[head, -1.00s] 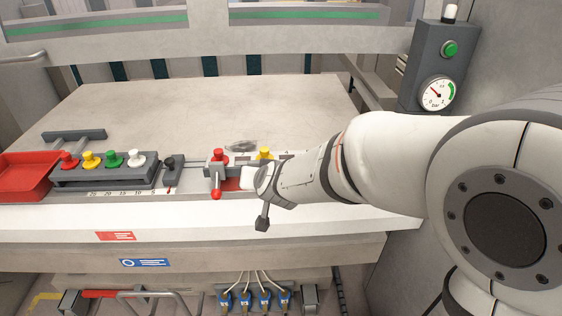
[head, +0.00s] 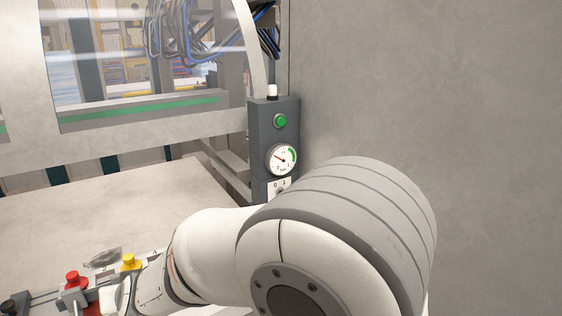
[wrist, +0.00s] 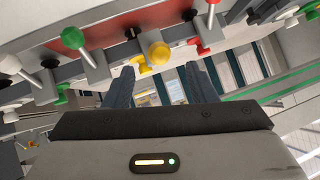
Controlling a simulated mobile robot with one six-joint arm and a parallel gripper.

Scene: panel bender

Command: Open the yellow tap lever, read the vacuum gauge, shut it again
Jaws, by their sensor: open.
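In the head view a yellow tap knob (head: 129,262) stands on the rail at lower left, beside a red one (head: 72,279). In the head view the gripper is out of frame or hidden by my arm. The round gauge (head: 282,159) on a grey post has a needle pointing up-left and a green arc at right; its numbers are too small to read.
Green (wrist: 73,38) and red (wrist: 203,46) taps flank the yellow one closely in the wrist view. A green button (head: 280,121) and white lamp (head: 272,90) sit above the gauge. A plain wall (head: 430,90) stands at right. The table top (head: 120,220) is mostly clear.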

